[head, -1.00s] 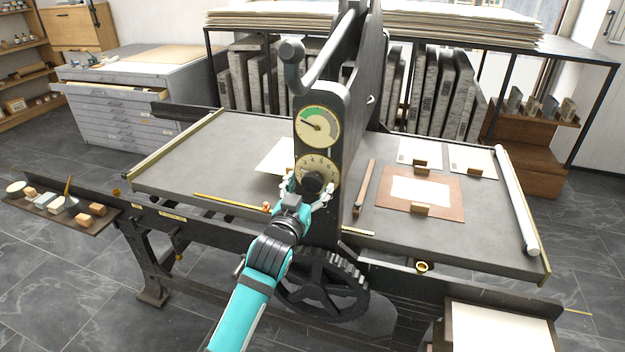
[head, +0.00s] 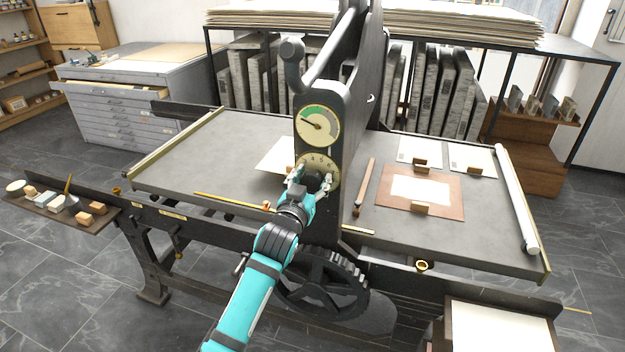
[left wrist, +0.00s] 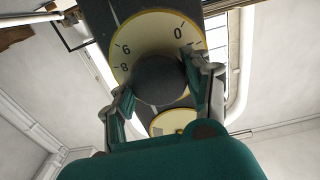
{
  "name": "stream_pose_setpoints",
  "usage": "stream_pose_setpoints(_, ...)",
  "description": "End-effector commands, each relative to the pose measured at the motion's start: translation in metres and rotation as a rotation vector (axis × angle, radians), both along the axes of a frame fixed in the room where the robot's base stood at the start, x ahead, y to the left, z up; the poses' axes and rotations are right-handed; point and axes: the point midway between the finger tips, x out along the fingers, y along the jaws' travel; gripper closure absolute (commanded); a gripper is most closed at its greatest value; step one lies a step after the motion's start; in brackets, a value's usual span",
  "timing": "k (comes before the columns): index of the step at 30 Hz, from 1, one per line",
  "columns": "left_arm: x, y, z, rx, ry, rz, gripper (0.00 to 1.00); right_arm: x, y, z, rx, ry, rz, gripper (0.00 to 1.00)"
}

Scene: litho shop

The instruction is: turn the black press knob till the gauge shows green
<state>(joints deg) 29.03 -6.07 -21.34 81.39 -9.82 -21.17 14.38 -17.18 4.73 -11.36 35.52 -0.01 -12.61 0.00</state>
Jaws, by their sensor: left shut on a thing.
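The black press knob (left wrist: 160,80) is round and sits on a cream numbered dial (left wrist: 148,28) on the press upright. My left gripper (head: 314,180) is shut on the knob, one finger on each side of it; it also shows in the left wrist view (left wrist: 158,82). My right gripper is not in view.
The grey press bed (head: 200,160) extends to both sides of the upright. A brown board (head: 450,205) with paper lies on the right, with a white roller (head: 515,200) beyond it. A spoked gear wheel (head: 325,285) is below my left wrist. A side tray (head: 60,212) is at left.

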Motion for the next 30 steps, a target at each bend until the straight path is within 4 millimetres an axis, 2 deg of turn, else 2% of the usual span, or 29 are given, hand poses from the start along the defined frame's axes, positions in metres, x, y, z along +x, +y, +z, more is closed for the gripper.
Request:
stream_pose_setpoints(13,0.0,0.0,0.001,0.095,-0.03,0.0,0.82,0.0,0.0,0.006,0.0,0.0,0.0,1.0)
stream_pose_setpoints(30,-0.001,-0.003,0.0,0.541,-0.175,0.0,0.82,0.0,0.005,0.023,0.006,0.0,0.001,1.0)
